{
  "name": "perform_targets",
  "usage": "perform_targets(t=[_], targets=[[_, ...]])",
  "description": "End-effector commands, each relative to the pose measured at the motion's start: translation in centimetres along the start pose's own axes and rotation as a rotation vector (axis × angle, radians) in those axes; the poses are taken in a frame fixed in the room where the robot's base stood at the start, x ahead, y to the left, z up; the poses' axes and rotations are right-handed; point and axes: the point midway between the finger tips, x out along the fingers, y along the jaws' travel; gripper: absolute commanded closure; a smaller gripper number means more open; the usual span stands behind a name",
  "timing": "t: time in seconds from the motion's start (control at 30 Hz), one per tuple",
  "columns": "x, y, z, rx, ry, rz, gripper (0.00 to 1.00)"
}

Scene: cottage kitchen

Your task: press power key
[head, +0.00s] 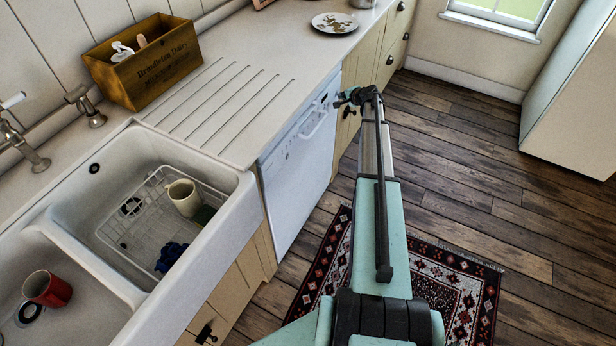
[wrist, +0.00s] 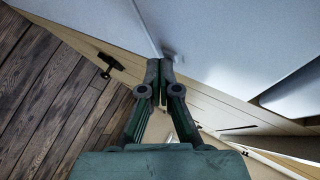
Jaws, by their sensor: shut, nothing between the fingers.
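The white dishwasher (head: 297,172) is built in under the counter, right of the sink, with its door closed. Its handle (head: 314,124) and a narrow control strip lie near the top. My gripper (head: 338,99) is at the strip's far right end, close to the front. In the wrist view my gripper (wrist: 160,64) is shut and empty, its fingertips near the white dishwasher front (wrist: 225,35). I cannot tell whether they touch it. The power key cannot be made out; the fingertips may hide it.
A cream cabinet (head: 365,68) with dark knobs adjoins the dishwasher. The sink (head: 240,215) holds a cream mug (head: 184,197) and a red mug (head: 47,289). A wooden box (head: 150,65) and a plate (head: 335,22) stand on the counter. The floor (head: 460,140) to the right is clear, with a patterned rug (head: 465,300).

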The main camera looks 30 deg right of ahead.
Motion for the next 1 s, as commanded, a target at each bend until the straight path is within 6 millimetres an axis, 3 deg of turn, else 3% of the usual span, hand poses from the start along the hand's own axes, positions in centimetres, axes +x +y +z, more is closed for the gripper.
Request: perform_targets(t=[0.67, 1.0], targets=[[-0.9, 0.8, -0.7, 0.000, 0.000, 0.000, 1.00], [-2.8, 2.3, -2.0, 0.001, 0.001, 0.000, 1.00]])
